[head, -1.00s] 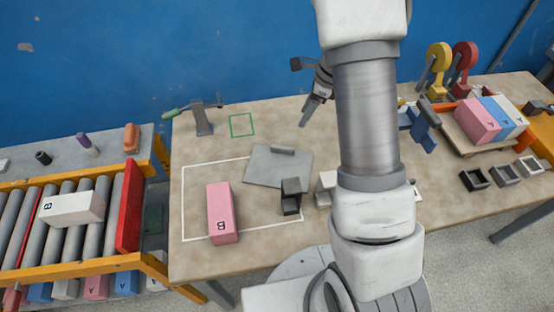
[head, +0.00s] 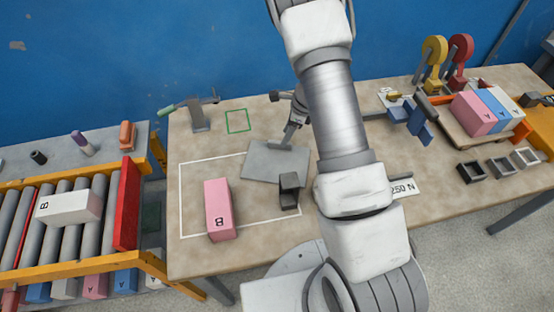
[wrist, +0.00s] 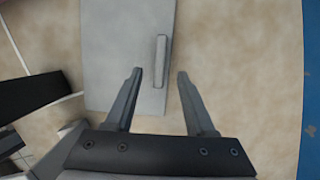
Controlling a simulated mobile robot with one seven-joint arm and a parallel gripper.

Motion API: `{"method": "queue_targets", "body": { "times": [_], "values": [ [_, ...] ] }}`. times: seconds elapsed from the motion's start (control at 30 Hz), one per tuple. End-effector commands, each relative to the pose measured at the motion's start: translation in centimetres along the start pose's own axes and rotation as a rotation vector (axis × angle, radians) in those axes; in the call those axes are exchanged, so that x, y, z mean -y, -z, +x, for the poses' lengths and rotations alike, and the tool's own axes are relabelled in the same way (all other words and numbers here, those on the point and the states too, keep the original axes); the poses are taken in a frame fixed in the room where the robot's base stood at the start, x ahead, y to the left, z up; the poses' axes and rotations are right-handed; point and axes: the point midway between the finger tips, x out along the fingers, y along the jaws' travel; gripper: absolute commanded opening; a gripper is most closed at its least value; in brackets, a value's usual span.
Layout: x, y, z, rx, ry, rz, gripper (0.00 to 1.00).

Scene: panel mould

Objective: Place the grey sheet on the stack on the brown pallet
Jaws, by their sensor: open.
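The grey sheet (head: 262,168) lies flat on the table, partly over a white outline. Its raised bar handle shows in the wrist view (wrist: 161,60), near one edge of the sheet (wrist: 120,50). My gripper (wrist: 160,76) is open and empty, its fingertips spread on either side of the handle's near end as seen from the wrist. In the head view my gripper (head: 286,143) is at the sheet's far right part. The brown pallet (head: 453,128) is at the right of the table and bears pink, blue and white blocks (head: 490,112) side by side.
A pink block (head: 218,208) and a dark open box (head: 289,190) stand close to the sheet. A clamp-like tool (head: 199,115) and a green square outline (head: 237,121) are behind. Blue parts (head: 418,122) stand left of the pallet. Small trays (head: 498,163) lie at right.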

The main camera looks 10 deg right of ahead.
Motion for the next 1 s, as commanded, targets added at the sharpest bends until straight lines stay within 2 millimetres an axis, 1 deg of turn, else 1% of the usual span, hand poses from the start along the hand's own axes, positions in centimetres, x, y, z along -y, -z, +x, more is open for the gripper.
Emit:
{"method": "queue_targets", "body": {
  "times": [0.03, 0.2, 0.3, 0.4, 0.6, 0.77, 0.9, 1.0],
  "values": [
    [-0.1, -0.1, 0.8, -0.002, -0.003, 0.0, 0.55],
    [-0.1, -0.4, 3.2, 0.0, -0.003, 0.0, 0.55],
    [-0.1, -0.4, 4.1, -0.001, -0.002, 0.0, 0.55],
    [-0.1, -0.4, 4.5, 0.0, -0.001, 0.0, 0.55],
    [0.0, -0.4, 4.4, 0.0, -0.001, -0.001, 0.55],
    [-0.1, -0.4, 4.4, 0.0, -0.001, 0.0, 0.26],
    [-0.1, -0.4, 4.4, 0.0, -0.001, 0.0, 0.01],
    [-0.1, -0.4, 4.4, 0.0, -0.001, 0.0, 0.0]
  ]
}}
